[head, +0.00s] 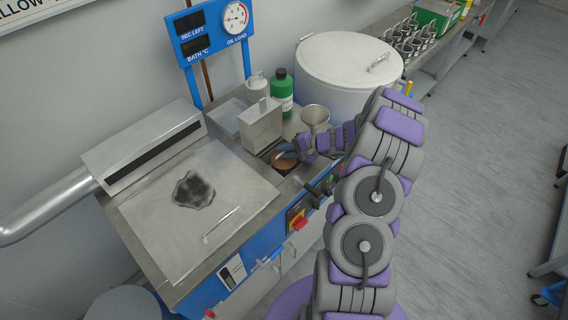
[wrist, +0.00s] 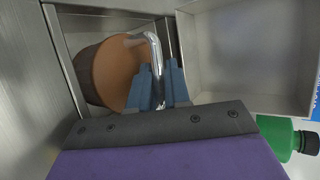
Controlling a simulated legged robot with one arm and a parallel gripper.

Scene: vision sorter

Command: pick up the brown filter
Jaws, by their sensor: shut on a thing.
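The brown filter (head: 285,161) sits in a square well in the steel worktop, with its round brown top showing. In the wrist view the brown filter (wrist: 112,68) has a bent metal handle (wrist: 152,45) rising from its top. My gripper (wrist: 158,90) is shut on this handle, with its blue fingers on either side of it. In the head view my gripper (head: 290,153) reaches in from the right over the well. The lower part of the filter is hidden inside the well.
An open metal box (head: 261,125) stands right beside the well. A green bottle (head: 282,92), a metal funnel (head: 316,118) and a large lidded drum (head: 346,65) stand behind. A flat steel lid (head: 205,205) with a dark stain lies to the left.

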